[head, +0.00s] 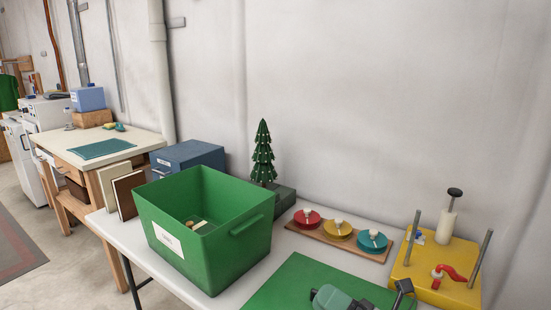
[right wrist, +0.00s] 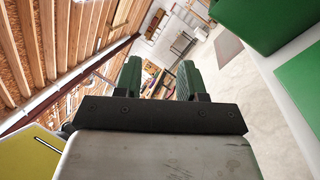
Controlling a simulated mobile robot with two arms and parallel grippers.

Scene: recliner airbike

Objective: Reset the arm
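My right gripper (head: 358,294) shows in part at the bottom edge of the head view, over the green mat (head: 305,283) on the white table. In the right wrist view the two green-padded fingers of the right gripper (right wrist: 160,78) stand apart. Nothing is between them; only the distant room shows through the gap. My left gripper is not in view.
The white table (head: 102,218) carries a green bin (head: 222,255), a small tree (head: 262,155), a board with coloured discs (head: 338,230), and a yellow base (head: 433,268) with upright rods. A grey wall (head: 350,90) stands behind.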

